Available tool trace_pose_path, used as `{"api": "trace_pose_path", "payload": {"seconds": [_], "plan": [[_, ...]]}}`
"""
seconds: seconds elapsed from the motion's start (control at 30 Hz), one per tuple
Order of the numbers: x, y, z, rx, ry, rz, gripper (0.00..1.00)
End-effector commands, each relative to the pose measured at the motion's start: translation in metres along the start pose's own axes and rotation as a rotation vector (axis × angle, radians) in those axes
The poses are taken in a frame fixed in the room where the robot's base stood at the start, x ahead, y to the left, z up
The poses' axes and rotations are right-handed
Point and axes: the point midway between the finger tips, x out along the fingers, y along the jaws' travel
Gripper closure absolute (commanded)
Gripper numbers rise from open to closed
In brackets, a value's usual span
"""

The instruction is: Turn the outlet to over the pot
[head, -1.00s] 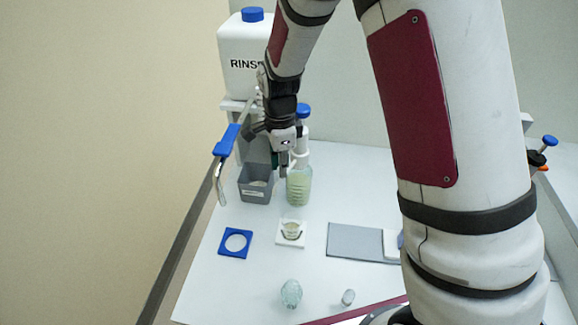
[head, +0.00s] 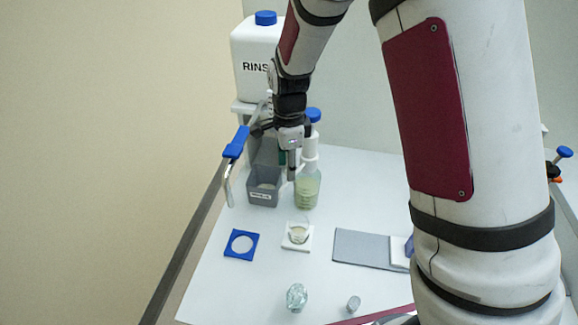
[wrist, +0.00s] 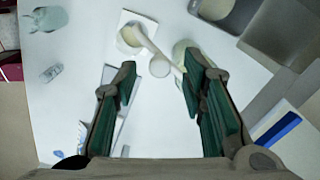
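The outlet is a metal spout (head: 228,186) with a blue lever (head: 236,143), below the rinse tank (head: 258,62) at the back left. Its tip hangs left of the grey bin and points down. A small pale cup (head: 298,233), perhaps the pot, stands on a white pad; it also shows in the wrist view (wrist: 131,38). My gripper (head: 290,168) is right of the outlet, near the bin and the pump bottle, and apart from the lever. In the wrist view my gripper (wrist: 158,85) has its green-padded fingers spread wide, with nothing held between them.
The grey bin (head: 263,194) and pump bottle (head: 307,188) stand close to my gripper. A blue square ring (head: 230,250), grey mat (head: 362,248) and two small glass pieces (head: 297,297) (head: 353,304) lie nearer. Bare white table lies between them.

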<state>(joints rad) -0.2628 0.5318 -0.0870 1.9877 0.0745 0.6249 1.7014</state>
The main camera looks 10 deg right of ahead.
Motion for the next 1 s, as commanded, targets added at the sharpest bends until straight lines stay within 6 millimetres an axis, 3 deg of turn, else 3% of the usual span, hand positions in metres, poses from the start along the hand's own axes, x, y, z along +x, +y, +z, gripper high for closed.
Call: {"api": "trace_pose_path", "payload": {"seconds": [0.3, 0.5, 0.7, 0.97, 1.0], "plan": [[-0.065, -0.001, 0.001, -0.001, -0.002, -0.006, 0.62], [-0.095, -0.001, 0.0, 0.0, -0.001, -0.004, 0.62], [-0.108, 0.0, 0.0, 0.0, 0.0, -0.002, 0.62], [-0.109, 0.0, 0.0, 0.0, 0.0, -0.001, 0.62], [-0.109, 0.0, 0.0, 0.0, 0.0, -0.001, 0.71]]}}
